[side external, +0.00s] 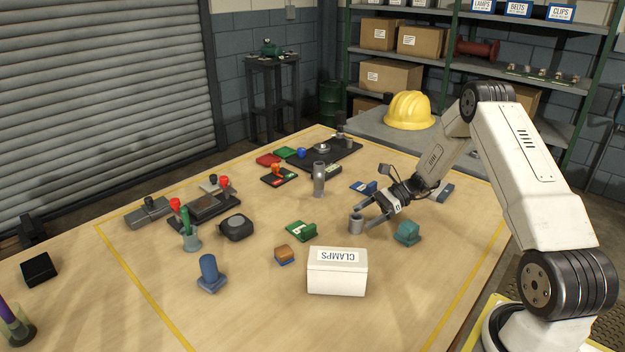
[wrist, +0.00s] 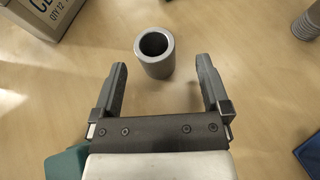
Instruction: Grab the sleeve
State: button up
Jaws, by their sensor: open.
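The sleeve is a short grey hollow cylinder (side external: 356,224) standing upright on the wooden table, right of centre. In the wrist view the sleeve (wrist: 155,54) shows its round bore, between and just beyond my two fingertips. My gripper (side external: 367,212) is open and low over the table, with its fingers pointing at the sleeve. In the wrist view my gripper (wrist: 162,68) has clear space between each finger and the sleeve, and nothing is held.
A white CLAMPS box (side external: 337,272) stands in front of the sleeve. A teal part (side external: 407,233) lies close on the right. A tall grey post (side external: 319,180) stands behind, and a green part (side external: 301,231) lies to the left. Table around the sleeve is bare.

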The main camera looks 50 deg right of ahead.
aim_at(352, 219)
jog(key=shift+x, duration=2.55)
jog(key=shift+s+a, duration=0.1)
jog(key=shift+s, duration=0.05)
grip_shut()
jog(key=shift+r, duration=0.1)
jog(key=shift+r, duration=0.7)
jog(key=s+a+r, duration=0.3)
jog(key=s+r, duration=0.8)
jog(key=s, duration=0.2)
jog(key=shift+s+a+r, duration=0.25)
jog(key=shift+a, duration=0.15)
